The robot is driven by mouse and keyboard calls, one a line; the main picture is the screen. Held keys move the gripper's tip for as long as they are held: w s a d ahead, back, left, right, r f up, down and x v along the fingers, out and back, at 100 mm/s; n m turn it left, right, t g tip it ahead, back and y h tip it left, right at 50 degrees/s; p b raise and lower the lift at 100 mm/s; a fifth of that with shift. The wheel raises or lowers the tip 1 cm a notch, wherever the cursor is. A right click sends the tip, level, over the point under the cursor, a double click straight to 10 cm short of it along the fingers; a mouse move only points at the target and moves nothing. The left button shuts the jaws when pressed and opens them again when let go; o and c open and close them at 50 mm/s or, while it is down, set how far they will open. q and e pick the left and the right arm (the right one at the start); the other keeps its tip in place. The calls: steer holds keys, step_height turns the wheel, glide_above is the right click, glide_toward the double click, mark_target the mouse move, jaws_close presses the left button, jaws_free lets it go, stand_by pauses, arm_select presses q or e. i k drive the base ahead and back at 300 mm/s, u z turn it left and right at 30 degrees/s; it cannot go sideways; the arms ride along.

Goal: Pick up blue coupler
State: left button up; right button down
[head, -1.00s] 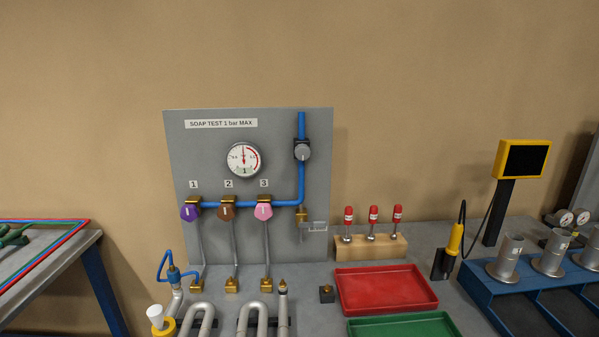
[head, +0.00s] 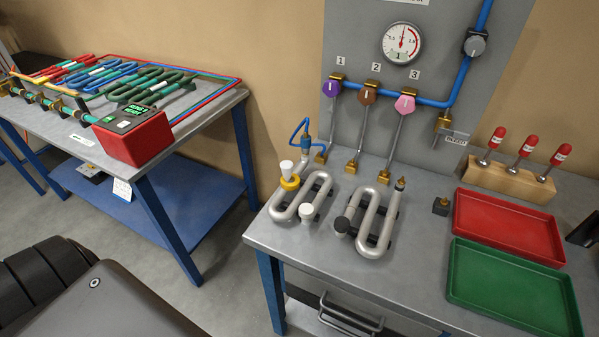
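The blue coupler (head: 306,140) sits upright at the back left of the grey workbench (head: 330,260), at the back end of the left silver serpentine coil (head: 322,190). A thin blue hose (head: 296,126) loops from it. Neither of my grippers shows in the head view.
A second silver coil (head: 372,228) lies right of the first. Behind stands a grey panel with a gauge (head: 402,43) and coloured valves. A red tray (head: 508,226) and green tray (head: 512,290) lie right. A gap separates the left table (head: 205,125).

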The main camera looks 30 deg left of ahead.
mark_target(305, 140)
steer(key=z, duration=2.65)
steer(key=k, duration=2.25)
steer(key=u, duration=1.75)
